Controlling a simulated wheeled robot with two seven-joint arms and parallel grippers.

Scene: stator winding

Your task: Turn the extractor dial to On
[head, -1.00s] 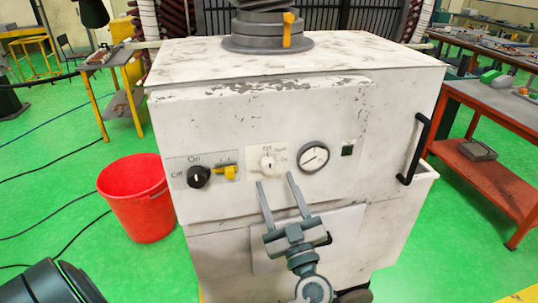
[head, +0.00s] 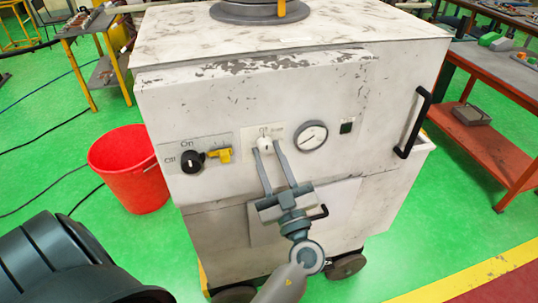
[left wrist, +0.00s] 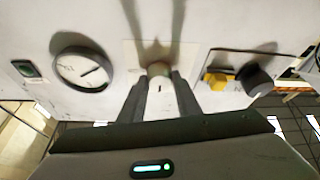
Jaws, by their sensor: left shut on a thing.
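The white extractor cabinet (head: 290,90) stands in front of me. On its front panel a small white dial (head: 264,143) sits on a pale label plate, left of a round gauge (head: 311,137). My left gripper (head: 267,149) is shut on this white dial, one finger on each side. The left wrist view shows the dial (left wrist: 159,69) between the two fingertips (left wrist: 158,82). The dial's exact pointing is too small to tell. A black dial (head: 192,162) marked On and Off sits further left, untouched. My right gripper is not in view.
A yellow lever switch (head: 219,156) sits beside the black dial. A black handle (head: 412,122) sticks out at the cabinet's right. A red bucket (head: 130,170) stands on the floor to the left, and a red workbench (head: 490,110) stands at the right.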

